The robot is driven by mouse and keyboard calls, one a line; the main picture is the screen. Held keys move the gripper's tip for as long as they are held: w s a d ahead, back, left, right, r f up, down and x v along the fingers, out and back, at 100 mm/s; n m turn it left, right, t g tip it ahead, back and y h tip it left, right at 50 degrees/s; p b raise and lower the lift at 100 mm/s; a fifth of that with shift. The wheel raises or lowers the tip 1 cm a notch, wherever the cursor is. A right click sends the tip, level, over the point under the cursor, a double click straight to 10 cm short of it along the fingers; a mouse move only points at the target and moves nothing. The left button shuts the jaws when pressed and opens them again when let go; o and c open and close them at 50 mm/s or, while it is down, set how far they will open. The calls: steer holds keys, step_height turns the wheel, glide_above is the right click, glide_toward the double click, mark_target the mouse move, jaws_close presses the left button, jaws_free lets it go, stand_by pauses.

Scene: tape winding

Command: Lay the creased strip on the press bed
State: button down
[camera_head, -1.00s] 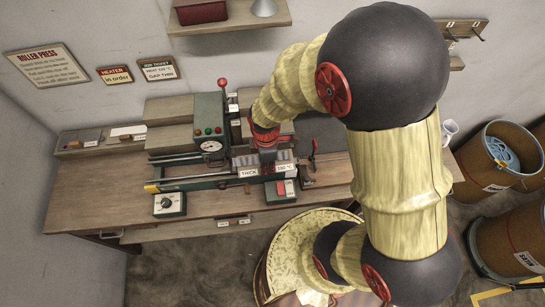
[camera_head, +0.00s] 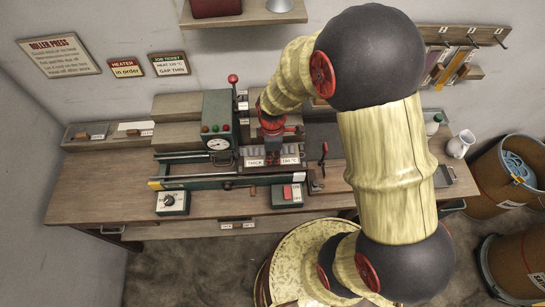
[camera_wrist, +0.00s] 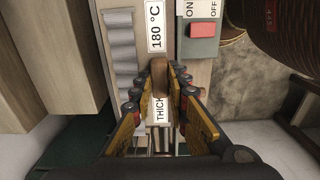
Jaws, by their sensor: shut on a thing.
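My gripper (camera_wrist: 165,78) points down at the front of the roller press (camera_head: 215,125). In the wrist view its fingers are closed around a small brown wood-like piece (camera_wrist: 160,72) between the "180 °C" label (camera_wrist: 155,25) and the "THICK" label (camera_wrist: 161,108). I cannot tell whether that piece is a knob of the press or a loose thing. A grey ridged strip-like surface (camera_wrist: 120,50) runs left of the labels; I cannot tell if it is the creased strip. The press bed is not clearly made out. In the head view the gripper (camera_head: 272,150) hides what it holds.
A red switch box (camera_head: 288,195) stands at the press's front right, a dial box (camera_head: 172,202) at its front left. An upright red-topped lever (camera_head: 323,165) stands to the right. A white jug (camera_head: 460,143) is at the bench's right end. The wooden bench (camera_head: 95,190) is clear at left.

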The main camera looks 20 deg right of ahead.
steer(key=shift+f, duration=0.4)
steer(key=shift+f+b, duration=0.3)
steer(key=shift+b, duration=0.05)
stand_by(0.4)
steer(key=c, duration=1.7)
jaws_free()
steer(key=shift+o, duration=0.2)
step_height(320, 180, up, 12)
